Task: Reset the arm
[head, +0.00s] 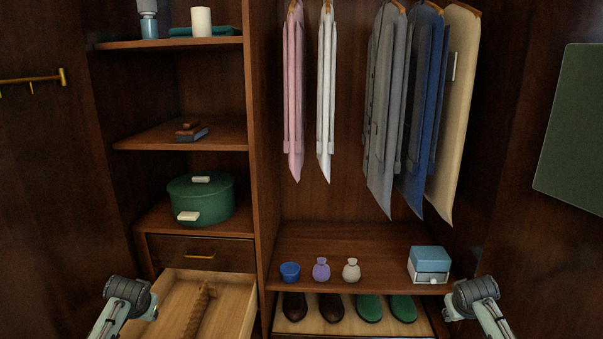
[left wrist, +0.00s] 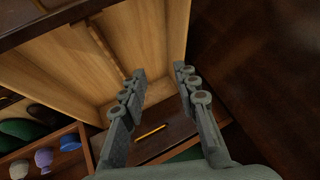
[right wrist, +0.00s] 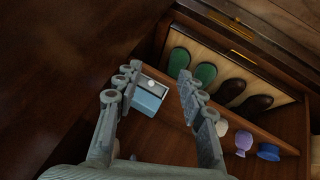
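My left arm shows at the lower left of the head view, in front of the pulled-out drawer (head: 235,290); its fingertips cannot be made out there. In the left wrist view my left gripper (left wrist: 160,74) is open, with nothing between its fingers. My right arm shows at the lower right of the head view, in front of the wardrobe. In the right wrist view my right gripper (right wrist: 158,74) is open and empty. A blue and white box (right wrist: 150,92) shows beyond its fingers, apart from them.
The open drawer holds a long brown item (head: 198,312). Above it are a closed drawer (head: 200,252) and a green pot (head: 202,200). A blue bowl (head: 290,272), two small vases (head: 321,270) and the box stand on the shelf above the shoes (head: 370,308). Clothes (head: 385,110) hang above.

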